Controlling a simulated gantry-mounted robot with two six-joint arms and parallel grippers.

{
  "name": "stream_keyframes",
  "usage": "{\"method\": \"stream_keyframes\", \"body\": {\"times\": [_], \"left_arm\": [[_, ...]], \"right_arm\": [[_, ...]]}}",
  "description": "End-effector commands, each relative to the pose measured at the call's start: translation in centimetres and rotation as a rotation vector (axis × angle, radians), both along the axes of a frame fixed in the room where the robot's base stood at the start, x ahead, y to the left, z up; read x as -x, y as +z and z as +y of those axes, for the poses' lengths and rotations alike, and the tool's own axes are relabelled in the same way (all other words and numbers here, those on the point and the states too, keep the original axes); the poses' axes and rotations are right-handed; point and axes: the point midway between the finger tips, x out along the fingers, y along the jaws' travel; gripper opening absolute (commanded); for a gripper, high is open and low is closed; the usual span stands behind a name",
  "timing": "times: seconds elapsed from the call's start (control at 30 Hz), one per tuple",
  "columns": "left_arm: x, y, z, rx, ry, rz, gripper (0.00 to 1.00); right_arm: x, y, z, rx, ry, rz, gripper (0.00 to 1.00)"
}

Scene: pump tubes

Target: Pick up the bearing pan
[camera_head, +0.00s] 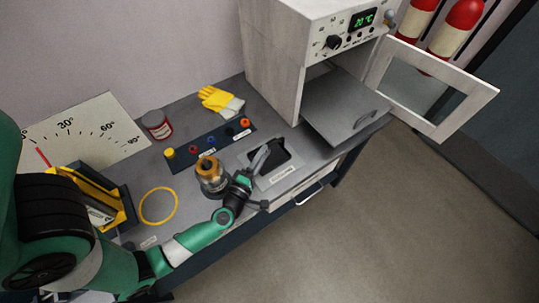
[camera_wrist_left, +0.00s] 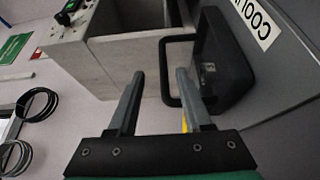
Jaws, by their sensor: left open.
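The bearing pan appears to be the dark, square-sided pan (camera_wrist_left: 232,62) with a looped handle in the left wrist view. In the head view, the dark pan (camera_head: 278,155) rests on a grey labelled pad at the table's front, partly hidden by my left gripper. My left gripper (camera_head: 263,172) is open beside the pan, on its handle side. In the left wrist view, the handle shows beyond and partly between the spread fingers (camera_wrist_left: 160,85). Contact cannot be told. A small shiny thing lies in the pan. My right gripper is not in view.
A pale oven (camera_head: 275,60) stands behind, its glass door (camera_head: 412,85) swung open and a grey plate (camera_head: 338,105) at its front. A brass-topped jar (camera_head: 210,178) stands close to my left arm. A block with coloured knobs (camera_head: 190,156), yellow gloves (camera_head: 217,100) and a yellow ring (camera_head: 142,206) lie left.

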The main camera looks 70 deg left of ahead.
Motion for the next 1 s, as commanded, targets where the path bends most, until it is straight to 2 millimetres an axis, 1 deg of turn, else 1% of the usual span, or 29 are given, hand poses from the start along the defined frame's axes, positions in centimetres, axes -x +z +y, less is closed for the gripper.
{"method": "stream_keyframes", "body": {"times": [0.07, 0.13, 0.27, 0.4, 0.63, 0.77, 0.8, 0.87, 0.9, 1.0], "left_arm": [[-0.2, -0.1, 0.1, 0.001, 0.000, -0.001, 0.50], [-0.7, -0.3, 0.7, 0.001, 0.004, -0.003, 0.50], [-2.5, -0.8, 2.2, 0.000, 0.003, -0.004, 0.50], [-3.8, -0.6, 3.2, 0.001, 0.001, -0.001, 0.50], [-4.0, -0.5, 3.3, 0.000, 0.000, 0.000, 0.50], [-4.0, -0.5, 3.3, 0.000, 0.000, 0.000, 0.26], [-4.0, -0.5, 3.3, 0.000, 0.000, 0.000, 0.19], [-4.0, -0.5, 3.3, 0.000, 0.000, 0.000, 0.08], [-4.0, -0.5, 3.3, 0.001, 0.000, -0.001, 0.01], [-3.9, -0.6, 3.3, 0.001, 0.000, -0.001, 0.00]], "right_arm": [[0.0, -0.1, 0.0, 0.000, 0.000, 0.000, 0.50], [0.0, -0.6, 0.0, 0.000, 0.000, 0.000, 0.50], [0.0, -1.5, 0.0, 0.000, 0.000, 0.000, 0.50], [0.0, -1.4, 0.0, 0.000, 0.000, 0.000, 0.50], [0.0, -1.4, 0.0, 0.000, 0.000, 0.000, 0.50], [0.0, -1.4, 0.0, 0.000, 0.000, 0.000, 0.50], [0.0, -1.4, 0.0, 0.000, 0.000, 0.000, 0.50], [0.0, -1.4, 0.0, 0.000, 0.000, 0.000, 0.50], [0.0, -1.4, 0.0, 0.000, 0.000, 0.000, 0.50], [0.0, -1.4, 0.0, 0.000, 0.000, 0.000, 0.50]]}}
